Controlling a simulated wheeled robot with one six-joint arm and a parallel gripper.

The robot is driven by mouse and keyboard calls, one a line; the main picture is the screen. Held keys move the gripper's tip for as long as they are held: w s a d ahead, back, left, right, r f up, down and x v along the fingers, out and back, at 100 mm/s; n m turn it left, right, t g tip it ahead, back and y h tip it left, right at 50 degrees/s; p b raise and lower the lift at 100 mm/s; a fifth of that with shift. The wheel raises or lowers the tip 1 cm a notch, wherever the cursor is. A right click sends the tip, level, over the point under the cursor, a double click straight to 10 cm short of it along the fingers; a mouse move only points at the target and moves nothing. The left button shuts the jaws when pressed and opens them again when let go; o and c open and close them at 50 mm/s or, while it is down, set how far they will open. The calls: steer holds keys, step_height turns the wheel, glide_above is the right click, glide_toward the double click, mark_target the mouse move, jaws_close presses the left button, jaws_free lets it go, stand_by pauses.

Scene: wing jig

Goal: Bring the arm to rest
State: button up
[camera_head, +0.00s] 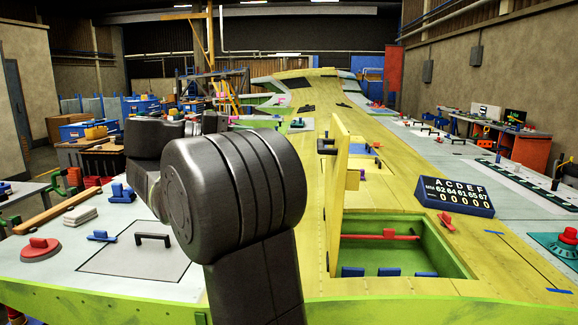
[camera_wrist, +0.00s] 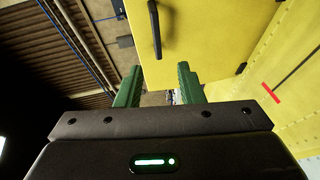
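My gripper (camera_wrist: 158,88) shows in the wrist view with its two green fingers apart and nothing between them. It is open. Beyond the fingertips is a yellow panel (camera_wrist: 205,45) with a black bar handle (camera_wrist: 155,30); the fingers are not around the handle. In the head view my dark grey arm (camera_head: 235,190) fills the centre foreground, bent over the left part of the wing. I cannot make out the fingers there. A yellow hatch lid (camera_head: 338,190) stands upright at the left side of an open green bay (camera_head: 400,258), its black handle (camera_head: 327,147) facing left.
The bay holds a red bar (camera_head: 385,236) and several blue blocks. A dark blue letter-and-number board (camera_head: 455,196) lies to its right. Left on the wing are a grey plate with a black handle (camera_head: 152,239), a red knob (camera_head: 40,247) and blue clamps.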

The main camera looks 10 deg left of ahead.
mark_target(321, 144)
steer(key=p+x, duration=0.1)
steer(key=x, duration=1.1)
steer(key=shift+d+p, duration=0.3)
steer(key=shift+d, duration=0.15)
steer(key=shift+a, duration=0.15)
steer(key=b+v, duration=0.2)
steer(key=v, duration=1.2)
steer(key=shift+y, duration=0.4)
steer(key=x, duration=0.5)
steer(key=r+p+x, duration=0.1)
steer(key=x, duration=0.5)
steer(key=s+d+r+p+x, duration=0.1)
steer(key=x, duration=0.4)
steer(key=shift+d, duration=0.35)
steer(key=shift+a+f, duration=0.1)
steer(key=shift+a, duration=0.1)
